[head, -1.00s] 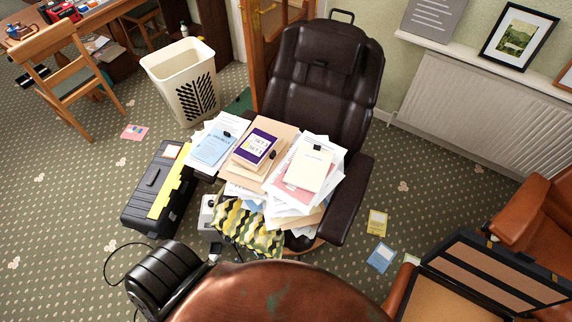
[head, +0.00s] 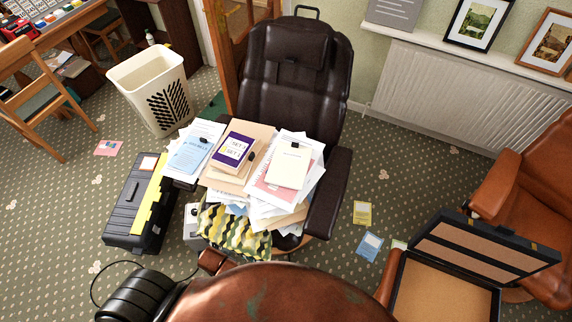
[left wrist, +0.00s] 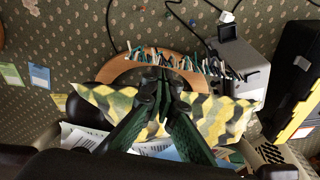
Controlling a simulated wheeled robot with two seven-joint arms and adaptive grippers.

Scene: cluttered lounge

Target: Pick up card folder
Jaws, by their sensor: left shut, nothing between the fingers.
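Paper and folders lie piled on the seat of a dark brown recliner (head: 290,75). The pile has a buff card folder (head: 262,131) under a purple-covered book (head: 233,148), and a cream folder (head: 288,168) with a black clip on loose sheets at right. I cannot tell which one is the task's card folder. My left gripper (left wrist: 161,95) shows only in the left wrist view. It is shut and empty, in front of a yellow, black and grey zigzag cloth (left wrist: 225,118) at the seat's front. Paper edges show beside its fingers. My right gripper is not in view.
A black toolbox (head: 125,212) stands left of the recliner, near a cream basket (head: 158,88). An open case (head: 455,290) and an orange-brown armchair (head: 540,195) are at right. Cards (head: 362,212) lie on the carpet. A rounded brown surface (head: 290,300) fills the bottom middle.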

